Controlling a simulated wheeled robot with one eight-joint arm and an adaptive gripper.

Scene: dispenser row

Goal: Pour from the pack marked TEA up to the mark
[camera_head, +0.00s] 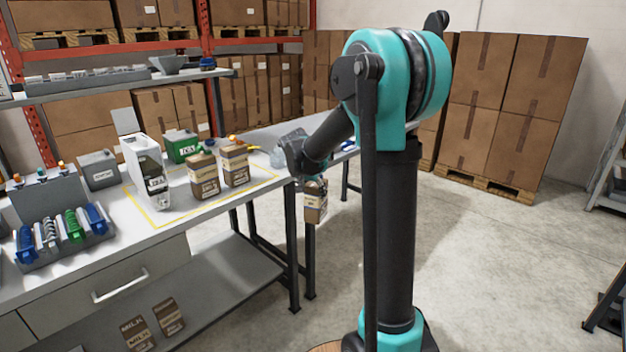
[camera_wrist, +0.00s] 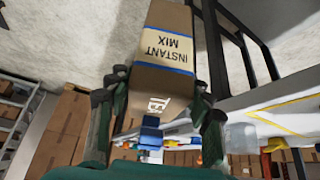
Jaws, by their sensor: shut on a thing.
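My gripper (camera_wrist: 155,105) is shut on a brown pack (camera_wrist: 165,55) with blue bands, a cream INSTANT MIX label and white lettering that looks like TEA, though it is partly hidden. In the head view the held pack (camera_head: 315,201) hangs beyond the table's right end, clear of the top. A clear vessel (camera_head: 278,157) stands near the table's right end, partly hidden by my arm; a clear shape (camera_wrist: 240,136) also shows in the wrist view. I cannot make out a mark on it. Two similar brown packs (camera_head: 203,177) (camera_head: 235,166) stand on the table.
A yellow outline (camera_head: 150,222) marks part of the table. A white-and-dark container (camera_head: 148,172), a green box (camera_head: 182,146) and a grey box (camera_head: 100,170) stand on it. A rack of coloured clips (camera_head: 62,235) is at left. Two packs (camera_head: 137,333) (camera_head: 168,316) sit on the lower shelf.

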